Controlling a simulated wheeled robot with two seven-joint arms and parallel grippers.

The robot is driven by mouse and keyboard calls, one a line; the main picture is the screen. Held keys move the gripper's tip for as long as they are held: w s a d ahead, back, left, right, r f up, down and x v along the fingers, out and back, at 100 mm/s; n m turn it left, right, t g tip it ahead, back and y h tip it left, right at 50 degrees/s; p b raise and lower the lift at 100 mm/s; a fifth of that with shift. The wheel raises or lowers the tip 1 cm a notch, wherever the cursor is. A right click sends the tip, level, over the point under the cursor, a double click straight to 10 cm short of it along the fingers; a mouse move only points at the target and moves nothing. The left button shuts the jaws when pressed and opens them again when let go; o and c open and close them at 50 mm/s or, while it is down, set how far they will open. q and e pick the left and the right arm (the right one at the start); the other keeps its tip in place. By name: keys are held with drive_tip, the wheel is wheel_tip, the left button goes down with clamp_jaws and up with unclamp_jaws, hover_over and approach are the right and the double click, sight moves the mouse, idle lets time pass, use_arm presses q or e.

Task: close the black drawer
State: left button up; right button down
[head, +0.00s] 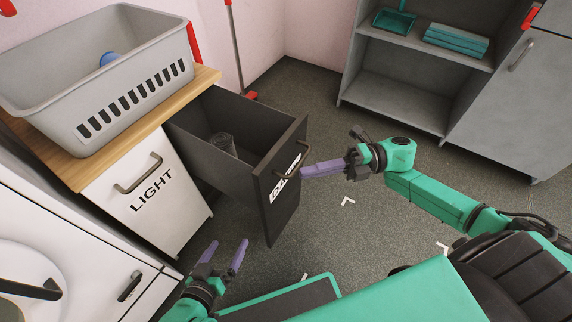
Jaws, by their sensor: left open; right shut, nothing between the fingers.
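The black drawer (279,185) is pulled out from under the wooden counter, and a dark rolled item (222,145) lies inside. Its front carries a handle (300,160) and a white label partly hidden by my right gripper. My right gripper (304,172) is shut and empty, with its purple fingertips at the drawer front near the label and handle. I cannot tell whether they touch it. My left gripper (226,250) is open and empty, low in front of the white LIGHT drawer and apart from the black drawer.
The white LIGHT drawer (150,215) is beside the black drawer. A grey basket (100,75) with a blue item stands on the wooden counter (207,79). Grey shelves (395,90) stand at the back right. The floor (300,100) behind the drawer is clear.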

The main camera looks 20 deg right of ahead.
sight(269, 168)
drive_tip(key=a, duration=0.1)
drive_tip(key=w+a+b, duration=0.1)
drive_tip(key=w+a, duration=0.1)
drive_tip(key=a, duration=0.1)
drive_tip(key=shift+w+f, duration=0.15)
drive_tip(key=shift+w, duration=0.1)
use_arm(q)
drive_tip(key=shift+d+f+b, duration=0.1)
drive_tip(key=shift+f+b, duration=0.2)
drive_tip(key=shift+f, duration=0.7)
use_arm(e)
drive_tip(key=shift+w+a, duration=0.35)
drive_tip(key=shift+w, duration=0.05)
use_arm(q)
drive_tip(key=shift+f, duration=0.1)
use_arm(e)
drive_tip(key=shift+w, duration=0.1)
